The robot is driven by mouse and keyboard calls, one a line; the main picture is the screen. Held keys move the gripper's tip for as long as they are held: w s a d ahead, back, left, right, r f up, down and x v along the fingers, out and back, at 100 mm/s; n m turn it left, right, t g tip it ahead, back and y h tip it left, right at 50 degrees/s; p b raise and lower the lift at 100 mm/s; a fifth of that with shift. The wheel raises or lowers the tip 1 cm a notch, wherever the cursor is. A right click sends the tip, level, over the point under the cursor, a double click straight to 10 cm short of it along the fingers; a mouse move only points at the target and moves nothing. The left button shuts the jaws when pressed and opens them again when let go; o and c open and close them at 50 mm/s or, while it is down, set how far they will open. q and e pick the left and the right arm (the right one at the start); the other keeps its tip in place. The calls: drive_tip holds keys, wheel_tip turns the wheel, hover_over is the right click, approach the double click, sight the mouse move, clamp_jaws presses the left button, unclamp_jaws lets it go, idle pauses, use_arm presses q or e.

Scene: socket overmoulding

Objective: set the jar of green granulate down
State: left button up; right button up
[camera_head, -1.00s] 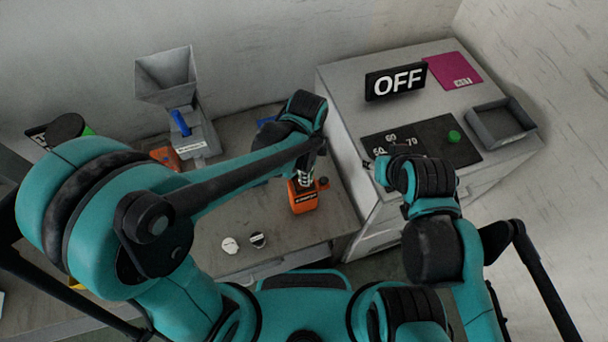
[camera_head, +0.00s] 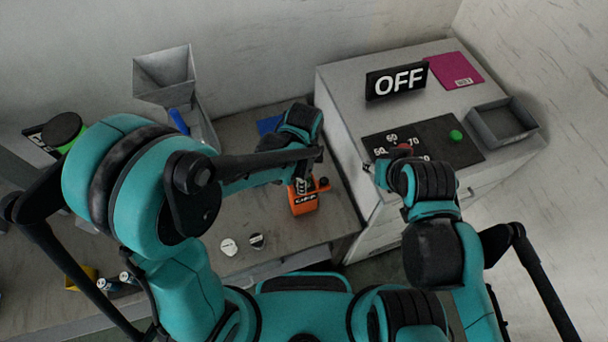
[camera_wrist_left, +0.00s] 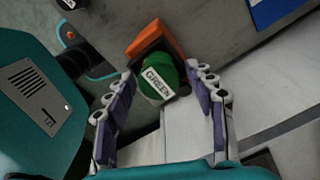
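The green jar (camera_wrist_left: 155,72), with a white label reading GREEN, sits between the tips of my left gripper (camera_wrist_left: 161,80) in the left wrist view. In the head view my left gripper (camera_head: 302,184) is low over the table beside an orange block (camera_head: 304,202), and I cannot pick out the jar there. The orange block (camera_wrist_left: 155,40) also shows just beyond the jar; whether they touch is unclear. My right gripper (camera_head: 376,170) is by the cabinet's front edge; its fingers are too unclear to read.
The grey cabinet (camera_head: 345,110) stands right of the table, bearing an OFF sign (camera_head: 396,81), a black panel (camera_head: 440,133) and a grey tray (camera_head: 500,121). A hopper (camera_head: 165,72) stands at the back. Two small round pieces, one white (camera_head: 228,247) and one dark (camera_head: 256,241), lie nearer me.

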use_arm(q)
drive_tip(key=shift+r, duration=0.25)
wheel_tip(320, 180, up, 12)
drive_tip(key=p, duration=0.3)
drive_tip(key=s+a+r+n+t, duration=0.2)
drive_tip(key=a+n+t, duration=0.1)
drive_tip(key=a+n, duration=0.6)
drive_tip(key=s+a+r+n+t, duration=0.3)
drive_tip(key=a+n+t, duration=0.1)
drive_tip(key=a+n, duration=0.5)
drive_tip(key=shift+n, duration=0.8)
drive_tip(key=shift+s+r, duration=0.1)
